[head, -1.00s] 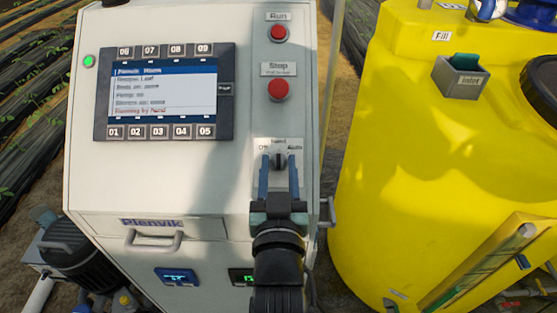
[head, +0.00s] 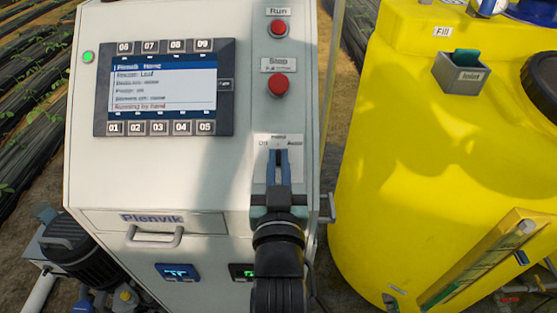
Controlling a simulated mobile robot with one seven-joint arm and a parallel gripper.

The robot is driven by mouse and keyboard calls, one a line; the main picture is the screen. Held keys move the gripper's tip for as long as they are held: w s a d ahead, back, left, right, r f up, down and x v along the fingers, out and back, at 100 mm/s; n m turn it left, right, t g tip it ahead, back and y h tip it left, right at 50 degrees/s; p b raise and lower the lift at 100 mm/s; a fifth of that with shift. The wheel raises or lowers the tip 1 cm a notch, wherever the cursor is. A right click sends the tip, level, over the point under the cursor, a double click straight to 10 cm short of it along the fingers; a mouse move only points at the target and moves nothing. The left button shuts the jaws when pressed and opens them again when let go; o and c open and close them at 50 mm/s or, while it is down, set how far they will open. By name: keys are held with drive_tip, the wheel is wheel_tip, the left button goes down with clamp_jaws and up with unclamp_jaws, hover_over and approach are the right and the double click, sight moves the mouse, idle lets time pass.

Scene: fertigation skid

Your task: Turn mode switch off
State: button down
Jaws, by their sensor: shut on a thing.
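The mode switch plate (head: 292,141) is on the white cabinet's front, below the red buttons. Its labels read what looks like "Off" at left, "Hand" at top and "Auto" at right. My gripper (head: 278,154) reaches up from below, and its two blue fingers are shut on the switch knob. The knob itself is mostly hidden between the fingertips, so its exact angle is hard to see. The screen (head: 164,86) on the cabinet shows a bottom line that reads "Running by hand".
A red Run button (head: 278,28) and a red Stop button (head: 278,86) sit above the switch. A yellow tank (head: 430,150) stands close on the right. A drawer handle (head: 154,238) sticks out at lower left, and a green lamp (head: 88,57) is lit at upper left.

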drive_tip(key=shift+f+n+y+b, duration=0.1)
drive_tip(key=shift+n+y+b, duration=0.4)
drive_tip(key=shift+n+y, duration=0.15)
drive_tip(key=shift+d+f+n+y+b, duration=0.1)
drive_tip(key=shift+d+n+y+b, duration=0.05)
drive_tip(key=shift+n+y+b, duration=0.9)
drive_tip(key=n+g+y+b, duration=0.1)
drive_tip(key=n+b, duration=0.2)
drive_tip(key=b, duration=0.1)
drive_tip(key=shift+w+d+y, duration=0.1)
drive_tip(key=shift+d+y, duration=0.05)
drive_tip(key=shift+y, duration=0.25)
drive_tip(key=shift+r+n+g+y+b, duration=0.15)
drive_tip(key=shift+n+g+y+b, duration=0.6)
drive_tip(key=shift+n, duration=0.6)
drive_tip(key=shift+r+n+g+y+b, duration=0.1)
drive_tip(key=shift+n+g+y+b, duration=0.65)
drive_tip(key=shift+n, duration=0.6)
drive_tip(key=shift+n+y, duration=0.3)
drive_tip(key=c, duration=0.9)
unclamp_jaws()
drive_tip(key=shift+c, duration=0.2)
drive_tip(key=shift+d, duration=0.1)
